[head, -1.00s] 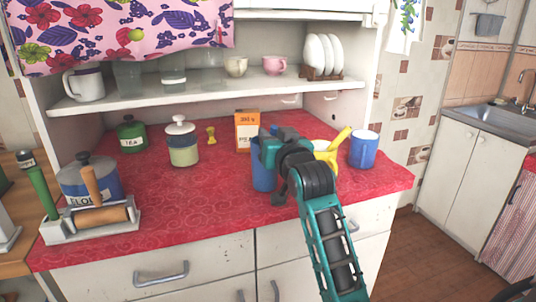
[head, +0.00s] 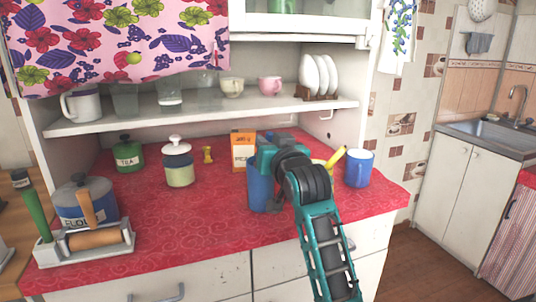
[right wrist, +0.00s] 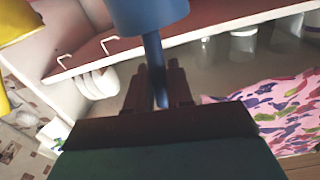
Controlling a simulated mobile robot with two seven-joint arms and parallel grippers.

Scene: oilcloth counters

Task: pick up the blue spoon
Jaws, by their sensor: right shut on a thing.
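The blue spoon (right wrist: 153,62) shows in the right wrist view as a thin blue handle between the two dark fingers. Its other end runs to a blue cup (right wrist: 150,12) at the top edge of that view. My right gripper (right wrist: 160,88) is shut on the handle. In the head view my right gripper (head: 266,156) is just above the blue cup (head: 260,190), which stands on the red counter (head: 200,220). The gripper hides most of the spoon there, and its bowl cannot be seen. My left gripper is not in view.
An orange box (head: 242,149) stands behind the blue cup. A yellow thing (head: 338,157) and a blue mug (head: 360,168) are to the right. A lidded jar (head: 178,163) stands to the left. The counter's front middle is clear; a shelf (head: 200,112) is behind.

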